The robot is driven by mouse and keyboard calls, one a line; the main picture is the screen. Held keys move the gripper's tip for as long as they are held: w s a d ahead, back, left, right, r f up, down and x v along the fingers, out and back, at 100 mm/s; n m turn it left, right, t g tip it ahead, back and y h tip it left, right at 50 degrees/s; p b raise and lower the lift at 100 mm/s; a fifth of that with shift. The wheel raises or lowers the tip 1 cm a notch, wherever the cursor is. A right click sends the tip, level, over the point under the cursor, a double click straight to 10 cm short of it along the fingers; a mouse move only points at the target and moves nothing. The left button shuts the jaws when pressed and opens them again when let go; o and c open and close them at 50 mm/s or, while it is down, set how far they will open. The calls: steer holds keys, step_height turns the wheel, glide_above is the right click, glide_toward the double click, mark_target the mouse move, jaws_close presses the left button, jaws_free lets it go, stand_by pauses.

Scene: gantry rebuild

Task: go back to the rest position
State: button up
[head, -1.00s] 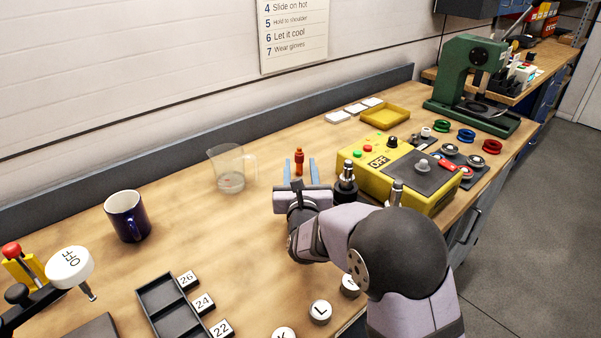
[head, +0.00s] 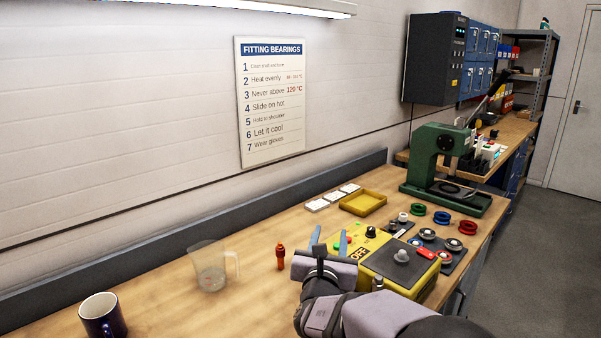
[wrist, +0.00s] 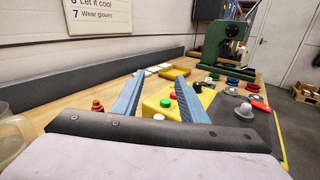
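My gripper (head: 329,232) is at the lower middle of the head view, raised in front of the yellow control box. Its two blue fingers stand apart with nothing between them. In the wrist view the open fingers (wrist: 160,76) point forward over the bench, towards the yellow box and the green press. A small orange-red fitting (head: 281,257) stands upright on the bench left of the fingers, apart from them. It also shows in the wrist view (wrist: 97,106), left of the left finger.
The yellow control box (head: 400,284) lies close to my gripper. A clear measuring jug (head: 211,270) and a dark blue mug (head: 103,318) stand to the left. A yellow tray (head: 363,202) and a green press (head: 431,150) are farther back.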

steer(key=s+d+m+g+h, duration=0.1)
steer(key=s+d+m+g, duration=0.1)
steer(key=d, duration=0.3)
steer(key=s+d+f+m+g+h+p, duration=0.1)
steer(key=s+d+m+g+h, duration=0.1)
steer(key=s+d+m, duration=0.1)
steer(key=s+d+m+g+h, duration=0.1)
steer(key=s+d+m+h, duration=0.1)
steer(key=d, duration=0.5)
steer(key=shift+s+d+f+m+g, duration=0.2)
steer(key=shift+s+m, duration=0.25)
steer(key=shift+m, duration=0.2)
steer(key=shift+s+d+f+m+g, duration=0.1)
steer(key=shift+s+f+m+g, duration=0.1)
steer(key=shift+s+m, duration=0.35)
steer(key=s+d+f+m+g+b, duration=0.1)
steer(key=s+d+f+m+g, duration=0.3)
steer(key=s+f+m+g, duration=0.6)
steer(key=s+a+f+m+g+y+b, duration=0.25)
steer(key=s+a+f+m+y, duration=0.7)
steer(key=s+f+m, duration=0.65)
step_height(320, 180, up, 15)
steer(key=s+a+n+h+p, duration=0.1)
steer(key=n+p, duration=0.1)
steer(key=p, duration=1.1)
steer(key=shift+a+t, duration=0.35)
steer(key=shift+f+h, duration=0.15)
steer(key=shift+h, duration=0.1)
